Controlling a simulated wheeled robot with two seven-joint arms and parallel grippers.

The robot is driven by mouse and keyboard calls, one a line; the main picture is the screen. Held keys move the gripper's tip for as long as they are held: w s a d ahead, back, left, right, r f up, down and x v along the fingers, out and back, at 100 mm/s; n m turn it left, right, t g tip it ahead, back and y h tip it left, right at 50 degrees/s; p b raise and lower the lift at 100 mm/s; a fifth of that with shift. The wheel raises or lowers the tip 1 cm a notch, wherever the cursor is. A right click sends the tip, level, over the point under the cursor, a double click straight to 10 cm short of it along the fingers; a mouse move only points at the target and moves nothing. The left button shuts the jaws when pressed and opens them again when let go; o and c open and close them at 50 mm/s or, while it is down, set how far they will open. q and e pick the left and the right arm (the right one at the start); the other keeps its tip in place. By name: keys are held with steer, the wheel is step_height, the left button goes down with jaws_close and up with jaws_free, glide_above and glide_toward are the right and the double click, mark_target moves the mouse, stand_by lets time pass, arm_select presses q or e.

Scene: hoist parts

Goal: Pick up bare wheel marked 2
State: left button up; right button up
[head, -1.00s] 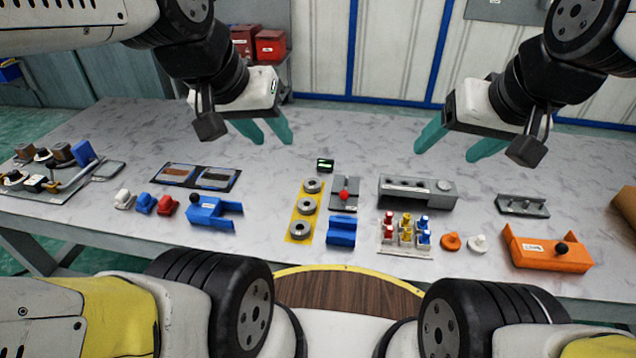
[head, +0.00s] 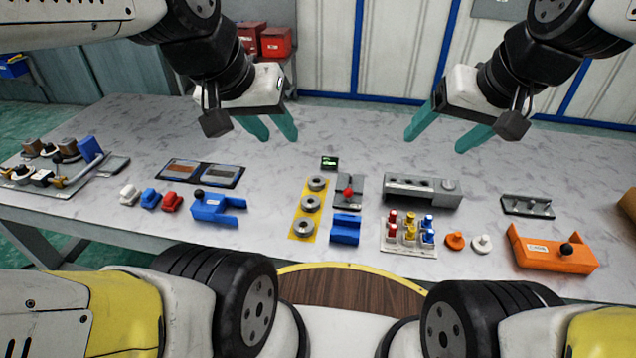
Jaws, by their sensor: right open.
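Three grey ring-shaped wheels lie in a column on a yellow strip (head: 296,236): a far wheel (head: 317,184), a middle wheel (head: 309,204) and a near wheel (head: 304,228). Any number marks on them are too small to read, so I cannot tell which is marked 2. My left gripper (head: 270,135) is open and empty, above the table to the upper left of the wheels. My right gripper (head: 435,136) is open and empty, above the table to the upper right of the wheels.
Beside the strip are a red-knobbed grey plate (head: 350,203) and a blue block (head: 345,229). A grey holed block (head: 422,189), a rack of coloured pegs (head: 409,248) and an orange fixture (head: 552,256) lie right. A blue fixture (head: 217,208) lies left. The table's back middle is clear.

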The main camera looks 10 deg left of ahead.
steer(key=w+a+f+g, duration=0.2)
steer(key=w+a+f, duration=0.2)
steer(key=w+a, duration=0.35)
steer(key=n+g+h, duration=0.1)
steer(key=g+h, duration=0.1)
steer(key=h, duration=0.1)
glide_toward(310, 197)
steer(key=shift+s+d+f, duration=0.1)
steer(key=shift+s+d, duration=0.35)
steer(key=shift+s, duration=0.15)
steer(key=f, duration=0.8)
steer(key=shift+w+a+f, duration=0.25)
steer(key=shift+w, duration=0.15)
steer(key=shift+c, duration=0.4)
steer(key=shift+r, duration=0.1)
jaws_close()
